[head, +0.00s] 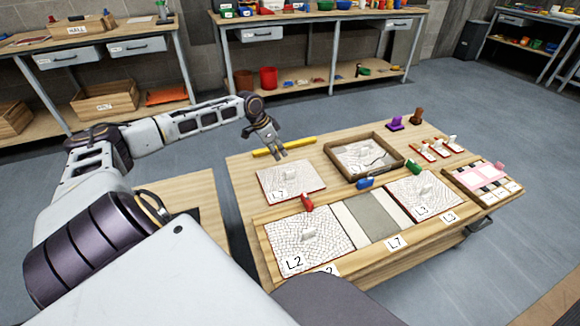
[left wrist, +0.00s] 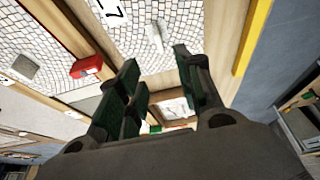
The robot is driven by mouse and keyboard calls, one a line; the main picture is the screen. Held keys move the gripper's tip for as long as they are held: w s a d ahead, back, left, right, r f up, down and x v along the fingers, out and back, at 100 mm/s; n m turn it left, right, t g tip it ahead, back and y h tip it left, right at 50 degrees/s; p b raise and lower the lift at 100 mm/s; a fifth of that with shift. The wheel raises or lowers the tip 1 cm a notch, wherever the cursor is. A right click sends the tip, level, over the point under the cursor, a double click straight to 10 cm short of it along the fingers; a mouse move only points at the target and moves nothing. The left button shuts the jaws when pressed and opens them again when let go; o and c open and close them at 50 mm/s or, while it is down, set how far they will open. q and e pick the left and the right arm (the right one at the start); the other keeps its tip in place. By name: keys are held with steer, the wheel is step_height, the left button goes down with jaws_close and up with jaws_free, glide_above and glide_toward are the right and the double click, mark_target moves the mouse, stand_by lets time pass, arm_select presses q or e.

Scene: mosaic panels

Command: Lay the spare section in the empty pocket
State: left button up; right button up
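The spare section (head: 272,187) is a white mosaic panel marked L7 with an upright white handle, lying on the table behind the long wooden frame. The panel also shows in the left wrist view (left wrist: 195,22), with its handle (left wrist: 156,38) close to my gripper. My left gripper (head: 281,154) hangs above the far edge of this panel. In the left wrist view its fingers (left wrist: 157,60) are apart, with nothing between them. The empty pocket (head: 372,214) is a bare grey recess between panels L2 (head: 329,262) and L3 (head: 440,207), above the L7 label (head: 396,243). My right gripper is not in view.
A wooden tray (head: 341,171) with a mosaic piece stands right of the spare section. Red (head: 307,202), blue (head: 365,183) and green (head: 413,167) items sit along the frame's back. A yellow bar (head: 300,143) lies at the table's far edge.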

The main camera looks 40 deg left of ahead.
arm_select(q)
steer(key=shift+w+a+f+b, duration=0.2)
steer(key=shift+f+b, duration=0.2)
steer(key=shift+f, duration=0.2)
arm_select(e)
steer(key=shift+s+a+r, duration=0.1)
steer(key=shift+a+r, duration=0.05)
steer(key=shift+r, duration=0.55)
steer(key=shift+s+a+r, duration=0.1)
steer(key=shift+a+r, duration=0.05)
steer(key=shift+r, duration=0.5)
arm_select(q)
steer(key=b, duration=0.3)
glide_above(290, 176)
steer(key=a, duration=0.2)
steer(key=f, duration=0.5)
steer(key=s+f, duration=0.1)
steer(key=f, duration=0.1)
steer(key=shift+d+f, duration=0.2)
steer(key=shift+f, duration=0.2)
steer(key=shift+w+f, duration=0.1)
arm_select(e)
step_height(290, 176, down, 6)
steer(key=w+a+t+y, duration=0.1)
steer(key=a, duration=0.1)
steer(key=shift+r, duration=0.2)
